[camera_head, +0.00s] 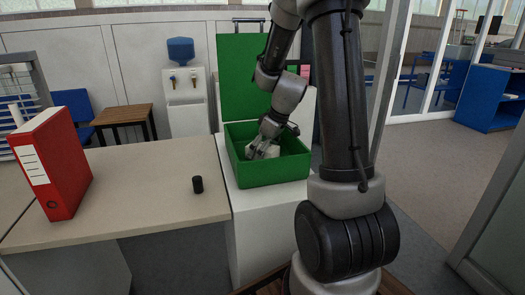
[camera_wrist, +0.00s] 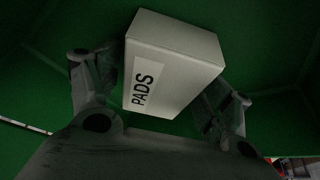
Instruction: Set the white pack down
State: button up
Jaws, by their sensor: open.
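The white pack (camera_wrist: 170,65) is a box with a label reading "PADS". In the wrist view it sits between the two fingers of my gripper (camera_wrist: 160,95), against green surfaces. My gripper is open, with a finger on each side of the pack; I cannot tell whether either finger touches it. In the head view my gripper (camera_head: 264,148) reaches down inside the open green box (camera_head: 275,173), and the white pack (camera_head: 272,149) shows only in part beside the fingers. The pack's underside is hidden, so I cannot see what it rests on.
The green box stands on a white cabinet (camera_head: 228,190), its lid (camera_head: 240,85) raised at the back. To the left, a table (camera_head: 130,190) bears a red binder (camera_head: 52,165) and a small black cylinder (camera_head: 198,184). Most of the table top is clear.

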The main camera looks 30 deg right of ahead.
jog(key=shift+s+d+r, duration=0.1)
jog(key=shift+r, duration=0.4)
jog(key=a+v, duration=0.1)
jog(key=v, duration=1.1)
jog(key=s+a+r+m+h, duration=0.1)
jog(key=s+a+r+m, duration=0.1)
jog(key=s, duration=0.8)
jog(key=s+a+r+m+h, duration=0.1)
jog(key=s+a, duration=0.4)
jog(key=s, duration=0.6)
jog(key=r+m, duration=0.1)
jog(key=m, duration=0.1)
jog(key=shift+m, duration=0.4)
jog(key=shift+c, duration=0.4)
